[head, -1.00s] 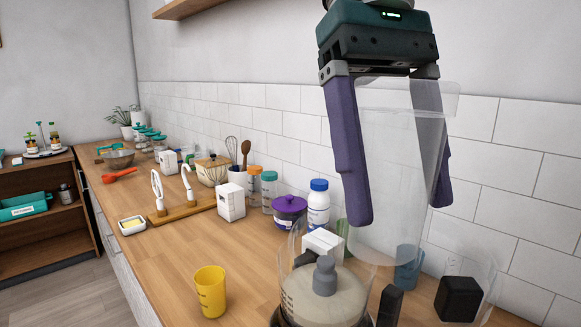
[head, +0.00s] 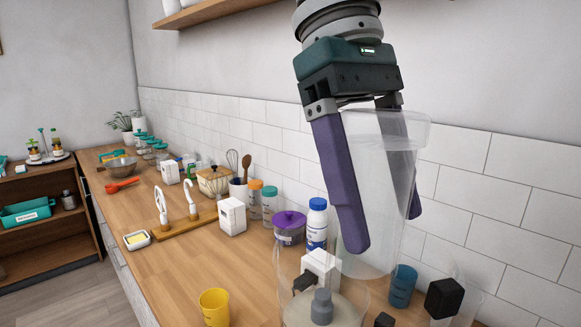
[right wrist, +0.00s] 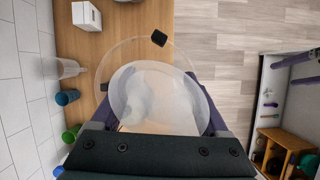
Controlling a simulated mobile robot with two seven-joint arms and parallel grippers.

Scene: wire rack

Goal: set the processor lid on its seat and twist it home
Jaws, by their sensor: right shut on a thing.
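My right gripper (head: 385,228) points down and is shut on a tall, clear, tapered piece with a wider rim at its top, which I take for the processor lid (head: 386,185). The lid is tilted slightly and shows as a pale round shape in the right wrist view (right wrist: 150,95). Below it, the clear processor bowl (head: 345,308) stands on the counter with a grey hub (head: 321,307) inside. The lid's lower end overlaps the bowl's far right rim in the picture; I cannot tell whether they touch. My left gripper is not in view.
A yellow cup (head: 214,308) stands left of the bowl, and a blue cup (head: 402,287) and a black block (head: 445,298) to its right. A white box (head: 321,268), a purple-lidded pot (head: 289,229) and a blue-capped bottle (head: 317,222) are behind.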

